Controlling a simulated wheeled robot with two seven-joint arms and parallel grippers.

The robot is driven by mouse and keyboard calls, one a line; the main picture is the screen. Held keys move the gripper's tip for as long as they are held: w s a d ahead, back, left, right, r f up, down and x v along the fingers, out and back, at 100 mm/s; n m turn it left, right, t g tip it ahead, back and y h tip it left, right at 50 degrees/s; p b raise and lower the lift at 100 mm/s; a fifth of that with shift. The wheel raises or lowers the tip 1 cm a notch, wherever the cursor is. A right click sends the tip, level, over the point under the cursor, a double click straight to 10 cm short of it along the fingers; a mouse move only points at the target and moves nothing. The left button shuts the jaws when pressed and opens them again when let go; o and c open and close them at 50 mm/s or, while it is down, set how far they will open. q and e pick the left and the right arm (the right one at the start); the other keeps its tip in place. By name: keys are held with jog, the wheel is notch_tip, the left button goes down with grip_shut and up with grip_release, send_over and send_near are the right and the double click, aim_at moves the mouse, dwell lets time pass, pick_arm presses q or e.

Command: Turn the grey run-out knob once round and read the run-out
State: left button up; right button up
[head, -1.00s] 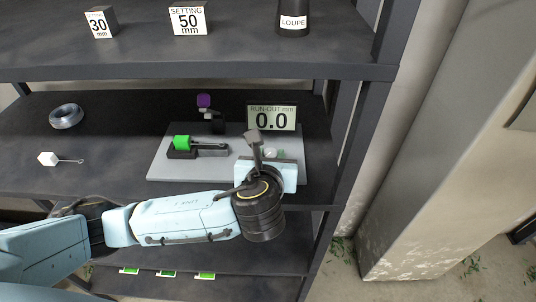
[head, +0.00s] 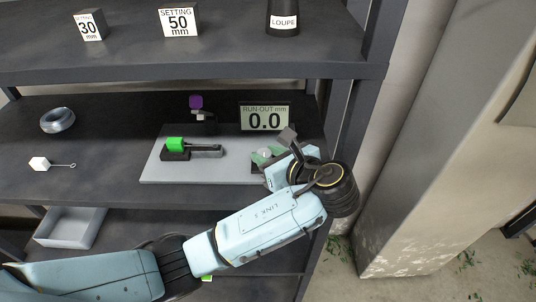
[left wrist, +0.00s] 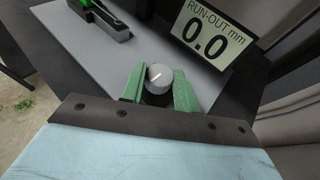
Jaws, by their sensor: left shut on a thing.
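The grey run-out knob (left wrist: 157,77) sits between the green fingers of my left gripper (left wrist: 158,92) in the left wrist view. The fingers are shut on it from both sides. A pale mark on its top points to the upper right in that view. In the head view my left gripper (head: 268,156) is at the right end of the grey plate (head: 205,172), with the knob (head: 264,153) showing small between its fingers. The run-out display (head: 265,117) stands behind the plate and reads 0.0 mm. My right gripper is not in view.
The upper shelf holds setting blocks (head: 179,20) and a loupe (head: 283,18).

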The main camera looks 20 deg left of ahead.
pick_arm(q)
jog(key=shift+w, duration=0.1)
dwell(0.4)
jog(key=o, duration=1)
jog(key=shift+a, duration=0.1)
